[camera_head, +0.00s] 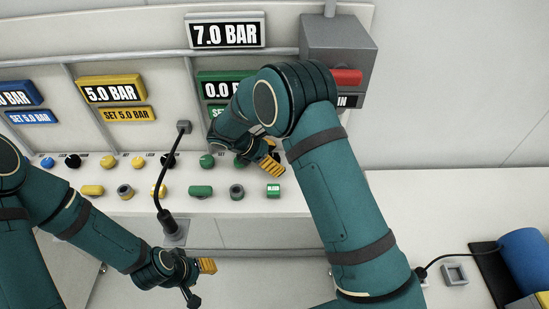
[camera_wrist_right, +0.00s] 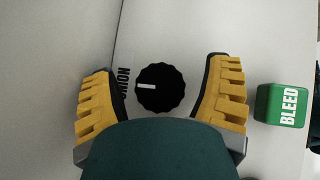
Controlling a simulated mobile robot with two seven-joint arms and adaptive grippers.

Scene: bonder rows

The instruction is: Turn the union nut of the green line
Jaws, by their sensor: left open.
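The union nut (camera_wrist_right: 160,87) is a black scalloped knob with a white mark pointing left in the right wrist view. A partly covered label ending in "NION" stands beside it. My right gripper (camera_wrist_right: 162,95) is open, with one yellow ribbed finger on each side of the nut and gaps between. In the head view my right gripper (camera_head: 270,164) is over the panel's upper control row and hides the nut. The green display (camera_head: 219,88) reads "0.0", its rest hidden by my right arm. My left gripper (camera_head: 206,266) is open and empty, low in front of the panel.
The green BLEED button (camera_head: 273,191) sits close to the nut and shows in the right wrist view (camera_wrist_right: 282,105). A green lever (camera_head: 200,191) and grey fitting (camera_head: 237,191) are to its left. A black cable (camera_head: 158,190) hangs near my left arm. A grey box with a red handle (camera_head: 346,76) stands upper right.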

